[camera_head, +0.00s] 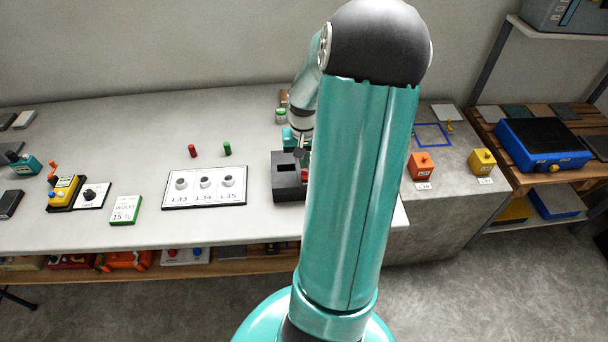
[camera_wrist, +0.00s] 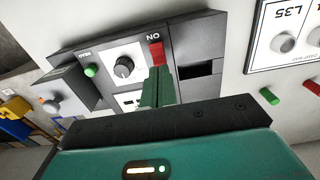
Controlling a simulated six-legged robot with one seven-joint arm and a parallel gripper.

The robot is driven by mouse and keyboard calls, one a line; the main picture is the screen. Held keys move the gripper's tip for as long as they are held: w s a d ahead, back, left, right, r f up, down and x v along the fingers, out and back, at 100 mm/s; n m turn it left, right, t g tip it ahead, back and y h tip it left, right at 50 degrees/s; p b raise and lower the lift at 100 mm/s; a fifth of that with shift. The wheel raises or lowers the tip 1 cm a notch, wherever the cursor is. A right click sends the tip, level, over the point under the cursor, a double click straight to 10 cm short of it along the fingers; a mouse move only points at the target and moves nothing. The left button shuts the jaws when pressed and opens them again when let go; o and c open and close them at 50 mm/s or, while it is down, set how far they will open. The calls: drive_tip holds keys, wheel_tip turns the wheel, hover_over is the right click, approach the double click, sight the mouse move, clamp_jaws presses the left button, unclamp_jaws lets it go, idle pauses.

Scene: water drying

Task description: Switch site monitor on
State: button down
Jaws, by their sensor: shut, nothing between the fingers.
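The monitor, a dark grey box (camera_head: 287,187), stands at the right part of the white table in the head view, partly hidden behind my arm. In the wrist view the box (camera_wrist: 205,48) shows a light panel with a black knob (camera_wrist: 123,67), a green round part (camera_wrist: 91,71) and a red switch (camera_wrist: 157,54) beside the upside-down letters "ON". My gripper (camera_wrist: 160,73) is shut and empty. Its green fingertips are right at the red switch and overlap its lower edge; I cannot tell whether they touch it.
A board (camera_head: 205,199) with round sockets labelled L33, L34 and L35 lies left of the box. A red peg (camera_head: 192,151) and a green peg (camera_head: 227,148) stand behind it. A yellow device (camera_head: 64,192) and a moisture card (camera_head: 125,210) are farther left. Orange (camera_head: 421,167) and yellow (camera_head: 482,162) blocks are right.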

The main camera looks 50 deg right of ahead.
drive_tip(key=shift+f, duration=0.95)
drive_tip(key=shift+r, duration=3.55)
